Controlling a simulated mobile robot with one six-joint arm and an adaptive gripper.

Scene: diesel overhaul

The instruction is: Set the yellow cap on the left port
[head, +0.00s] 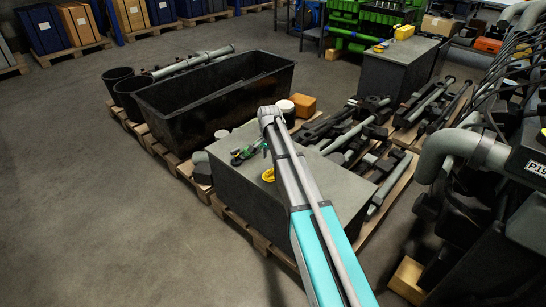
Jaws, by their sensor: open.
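A small yellow piece (268,174), likely the yellow cap, is on the grey top of the near bench (232,183), just left of my arm. A small dark and green item (245,153) lies behind it on the same bench; its details are too small to make out. I cannot pick out the left port. My arm reaches up from the bottom edge across the bench, and its grey end joint shows above the bench's back edge.
A black tub (205,100) stands behind the bench. Dark engine parts lie on pallets to the right. A pipe-covered engine (465,190) fills the right edge. Another grey bench (398,72) with yellow items stands at the back. Floor at left is clear.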

